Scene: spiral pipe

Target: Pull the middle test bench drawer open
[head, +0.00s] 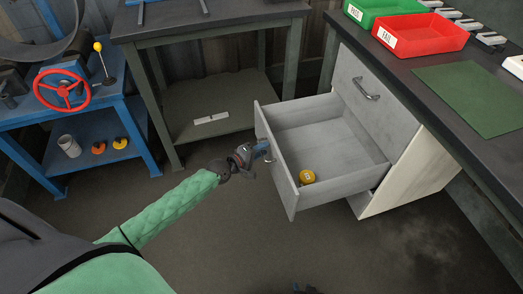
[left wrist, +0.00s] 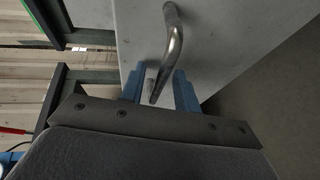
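The grey test bench drawer (head: 283,178) stands pulled well out of the cabinet, below a closed drawer (head: 372,100) with a metal bar handle. A round yellow object (head: 306,177) lies inside the open drawer. My left gripper (head: 264,148) is at the outer face of the open drawer's front. In the left wrist view, the drawer's metal handle (left wrist: 174,45) runs down between the two blue fingertips (left wrist: 160,92). The fingers look apart, with gaps beside the bar. A small dark part at the bottom edge of the head view may be my right gripper (head: 305,289).
The dark bench top (head: 410,75) carries a green tray (head: 385,8), a red tray (head: 425,32) and a green mat (head: 475,97). A grey-green table (head: 215,28) stands behind, and a blue stand (head: 90,112) with a red wheel is at the left. The floor in front is clear.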

